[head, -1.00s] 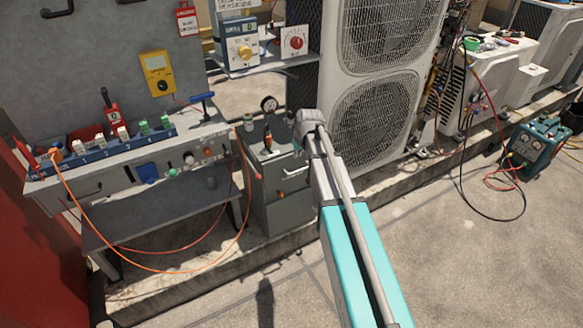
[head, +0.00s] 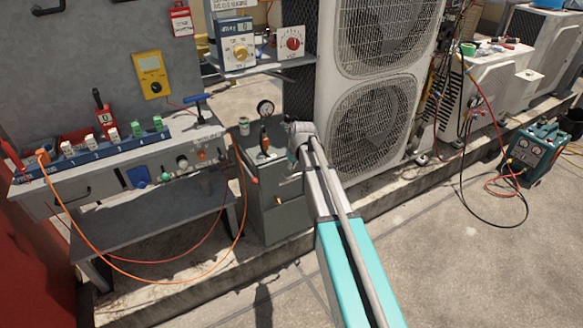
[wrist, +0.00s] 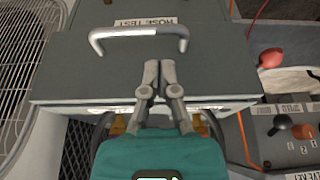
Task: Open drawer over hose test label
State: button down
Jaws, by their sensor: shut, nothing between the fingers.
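The grey drawer front (wrist: 90,75) fills the middle of the wrist view, which shows it upside down. Its pale bar handle (wrist: 138,32) runs across near the picture's top. The white hose test label (wrist: 122,22) lies just past the handle. The drawer looks shut. My gripper (wrist: 159,68) is shut and empty, its fingertips in front of the drawer face and apart from the handle in the picture. In the head view the grey cabinet (head: 271,205) stands beside the bench.
The bench (head: 110,195) with an orange hose is at left. The tall condenser (head: 370,115) stands close at right.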

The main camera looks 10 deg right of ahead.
jog(key=shift+b+x, duration=1.65)
jog(key=shift+x, duration=0.45)
